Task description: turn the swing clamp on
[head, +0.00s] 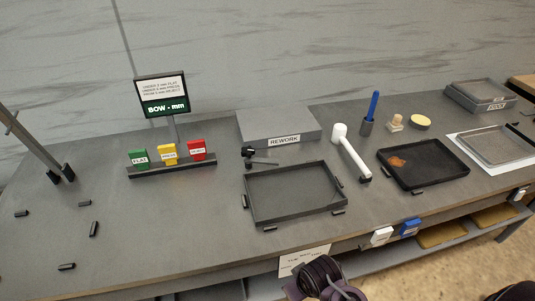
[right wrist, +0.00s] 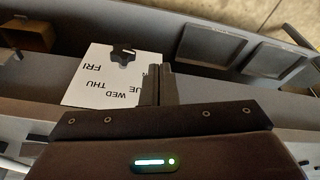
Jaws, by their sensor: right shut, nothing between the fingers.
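A small black clamp-like fitting with a short lever (head: 250,154) stands at the back left corner of the empty dark tray (head: 252,212); I take it for the swing clamp, but its setting is too small to read. My right gripper (right wrist: 158,84) is shut and empty in the right wrist view, in front of a white card with day names (right wrist: 92,88). In the head view my right arm is low at the front edge and its fingertips cannot be made out.
A black knob (right wrist: 123,55) shows over the card. A grey REWORK block (head: 275,124) lies behind the tray. A white-headed tool (head: 350,152) and a stained tray (head: 425,168) are to its right.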

